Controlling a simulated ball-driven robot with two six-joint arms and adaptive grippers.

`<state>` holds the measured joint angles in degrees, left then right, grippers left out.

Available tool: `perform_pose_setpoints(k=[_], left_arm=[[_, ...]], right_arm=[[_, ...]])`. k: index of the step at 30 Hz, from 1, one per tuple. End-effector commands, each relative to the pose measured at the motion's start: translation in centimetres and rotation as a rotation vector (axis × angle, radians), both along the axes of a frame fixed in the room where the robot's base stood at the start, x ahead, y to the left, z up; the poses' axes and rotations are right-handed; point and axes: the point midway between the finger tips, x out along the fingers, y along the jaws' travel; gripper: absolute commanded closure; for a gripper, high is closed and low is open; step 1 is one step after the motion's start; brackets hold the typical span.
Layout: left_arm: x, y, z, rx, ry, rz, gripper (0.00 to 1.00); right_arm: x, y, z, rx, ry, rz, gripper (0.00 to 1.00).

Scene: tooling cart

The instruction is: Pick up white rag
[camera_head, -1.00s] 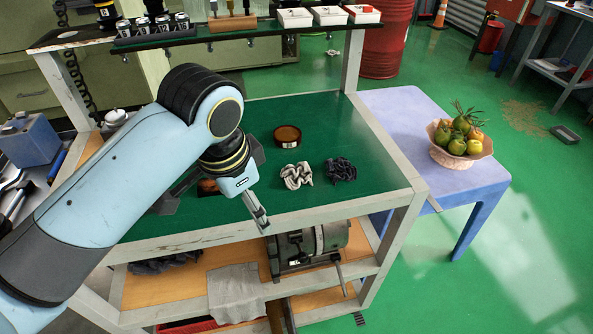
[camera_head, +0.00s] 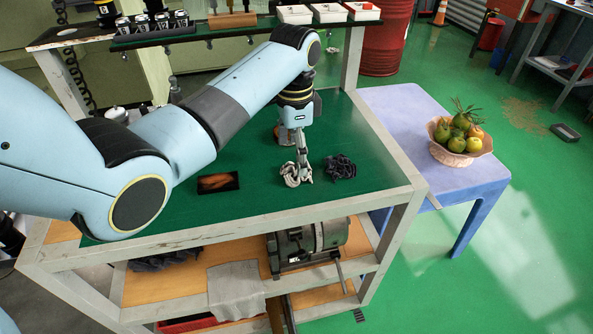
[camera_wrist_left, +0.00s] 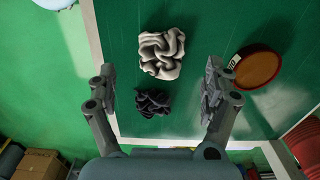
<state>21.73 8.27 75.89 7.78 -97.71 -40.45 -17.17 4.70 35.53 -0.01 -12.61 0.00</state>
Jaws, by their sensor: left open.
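The white rag (camera_head: 294,176) lies crumpled on the green top of the cart, partly covered by my left gripper in the head view. In the left wrist view the white rag (camera_wrist_left: 161,53) lies just beyond the fingertips, between their lines. My left gripper (camera_head: 302,168) points down over the rag. Its fingers are wide apart and empty in the left wrist view (camera_wrist_left: 157,85). How high the tips are above the rag is hard to tell. My right gripper is in neither view.
A dark crumpled rag (camera_head: 341,167) lies just right of the white one. A round tin with orange-brown contents (camera_wrist_left: 257,68) stands nearby. A small dark-framed item (camera_head: 218,183) lies on the green top (camera_head: 250,200). A rack shelf (camera_head: 225,32) runs along the back.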

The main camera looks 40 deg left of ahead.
Motion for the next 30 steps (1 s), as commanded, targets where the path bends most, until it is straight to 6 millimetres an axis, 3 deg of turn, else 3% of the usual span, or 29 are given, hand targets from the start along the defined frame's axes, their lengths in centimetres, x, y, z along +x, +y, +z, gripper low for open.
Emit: perform_pose_setpoints(k=[10, 19, 30], left_arm=[[0.3, -0.1, -4.7, 0.000, 0.001, 0.000, 0.16], [0.4, -0.1, -5.2, 0.000, -0.001, 0.000, 0.16], [0.4, -0.1, -5.2, 0.001, -0.001, 0.001, 0.64]], right_arm=[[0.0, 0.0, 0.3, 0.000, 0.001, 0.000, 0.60], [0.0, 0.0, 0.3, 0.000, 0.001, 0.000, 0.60], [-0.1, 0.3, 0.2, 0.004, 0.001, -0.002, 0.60]])
